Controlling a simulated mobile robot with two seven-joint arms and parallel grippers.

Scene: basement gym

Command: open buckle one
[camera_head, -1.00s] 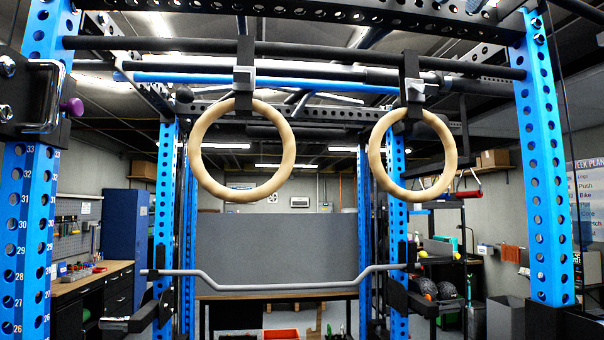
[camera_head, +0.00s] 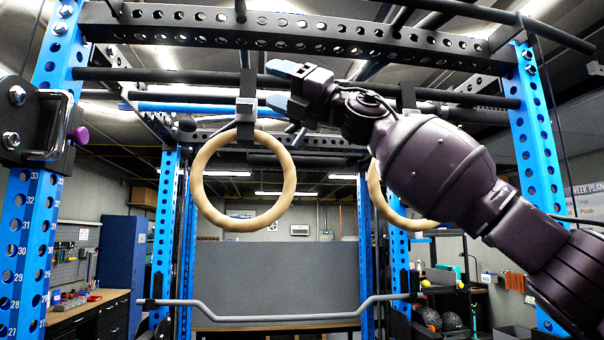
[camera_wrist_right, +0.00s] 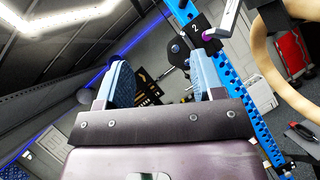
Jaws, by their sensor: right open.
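Two wooden rings hang on black straps from the rack's overhead bars. The left ring (camera_head: 243,222) hangs in clear view, with a grey buckle (camera_head: 246,107) on its strap just above it. The right ring (camera_head: 375,190) is partly hidden behind my right arm, and its buckle is hidden too. My right gripper (camera_head: 281,86) is open, with blue fingertips pointing left, just right of the left strap and about level with its buckle. No thing shows between its fingers in the right wrist view (camera_wrist_right: 160,76). A wooden ring (camera_wrist_right: 275,62) shows right of the fingers there. My left gripper is out of view.
Blue rack uprights (camera_head: 540,160) stand at both sides, with a black perforated crossbeam (camera_head: 300,32) overhead. A bent grey bar (camera_head: 260,317) lies across the rack below the rings. A workbench (camera_head: 90,310) stands at the left.

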